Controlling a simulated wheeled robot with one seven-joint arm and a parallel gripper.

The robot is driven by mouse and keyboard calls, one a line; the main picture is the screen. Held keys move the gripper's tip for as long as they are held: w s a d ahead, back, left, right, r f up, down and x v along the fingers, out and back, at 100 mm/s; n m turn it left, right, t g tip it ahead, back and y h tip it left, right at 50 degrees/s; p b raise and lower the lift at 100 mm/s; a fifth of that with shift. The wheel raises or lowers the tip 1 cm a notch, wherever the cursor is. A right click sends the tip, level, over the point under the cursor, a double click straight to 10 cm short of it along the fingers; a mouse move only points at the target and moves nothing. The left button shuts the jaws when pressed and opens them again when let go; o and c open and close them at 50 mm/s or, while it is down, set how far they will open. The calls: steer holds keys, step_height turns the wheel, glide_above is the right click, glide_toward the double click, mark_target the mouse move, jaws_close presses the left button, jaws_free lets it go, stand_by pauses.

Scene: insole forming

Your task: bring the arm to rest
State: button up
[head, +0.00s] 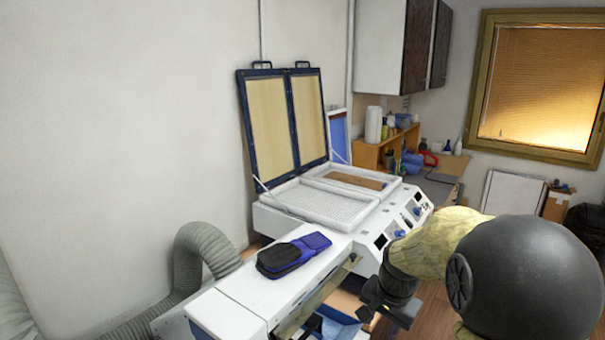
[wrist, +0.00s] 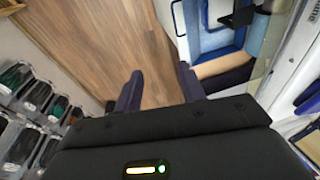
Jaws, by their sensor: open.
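My gripper shows in the wrist view (wrist: 160,90) with its two dark fingers spread apart and nothing between them. It points down over the wooden floor (wrist: 100,45). In the head view my arm reaches in from the lower right, beside the front of the white forming machine (head: 385,235). The gripper's fingertips are hard to make out there.
The machine's two framed lids (head: 290,120) stand raised. A black and blue pouch (head: 293,255) lies on its white front top. A grey hose (head: 205,255) runs at left. In the wrist view, clear bins (wrist: 25,80) line the left and an open shelf (wrist: 215,45) is at upper right.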

steer(key=s+a+f+n+b, duration=0.1)
steer(key=s+f+n, duration=0.3)
steer(key=s, duration=0.3)
steer(key=s+f+n+b, duration=0.2)
steer(key=s+f+n, duration=0.1)
steer(key=s, duration=0.5)
steer(key=shift+a+f+n, duration=0.4)
steer(key=shift+f, duration=0.2)
steer(key=shift+s, duration=0.1)
stand_by(0.8)
